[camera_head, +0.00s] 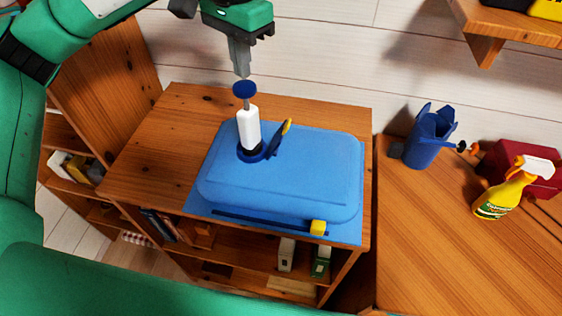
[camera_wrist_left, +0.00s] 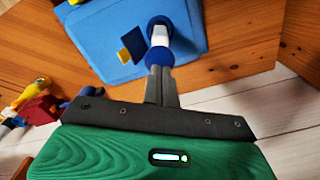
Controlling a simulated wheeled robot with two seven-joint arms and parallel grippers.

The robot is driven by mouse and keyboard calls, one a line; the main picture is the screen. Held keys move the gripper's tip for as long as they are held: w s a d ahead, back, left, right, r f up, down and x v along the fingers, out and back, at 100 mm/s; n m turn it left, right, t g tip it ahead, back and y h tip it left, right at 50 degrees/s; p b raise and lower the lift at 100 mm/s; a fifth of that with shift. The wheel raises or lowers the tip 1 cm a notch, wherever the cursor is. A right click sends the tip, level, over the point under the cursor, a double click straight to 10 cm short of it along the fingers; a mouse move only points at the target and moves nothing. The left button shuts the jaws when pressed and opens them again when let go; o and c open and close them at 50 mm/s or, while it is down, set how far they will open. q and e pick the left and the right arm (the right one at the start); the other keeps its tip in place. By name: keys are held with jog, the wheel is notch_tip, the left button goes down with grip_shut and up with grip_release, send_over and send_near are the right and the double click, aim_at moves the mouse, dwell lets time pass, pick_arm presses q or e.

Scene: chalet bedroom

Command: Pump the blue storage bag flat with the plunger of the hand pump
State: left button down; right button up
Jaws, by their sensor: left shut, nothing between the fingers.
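The blue storage bag (camera_head: 290,178) lies puffed up on the wooden cabinet top, with a dark seal strip and a yellow slider (camera_head: 318,227) along its front edge. The white hand pump (camera_head: 249,130) stands upright on the bag's back left part, in a dark blue ring. Its blue plunger knob (camera_head: 244,89) is raised on a short grey rod. My left gripper (camera_head: 242,72) is shut and empty, pointing down just above the knob. In the left wrist view the fingertips (camera_wrist_left: 160,72) are close to the knob (camera_wrist_left: 159,57); I cannot tell whether they touch. My right gripper is not in view.
On the wooden desk at right are a blue holder (camera_head: 427,138), a yellow spray bottle (camera_head: 505,190) and a red box (camera_head: 536,168). A wooden shelf (camera_head: 500,22) juts out at upper right.

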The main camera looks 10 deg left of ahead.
pick_arm(q)
notch_tip(320, 180, up, 6)
jog(key=shift+f+p, duration=0.25)
jog(key=shift+p, duration=0.85)
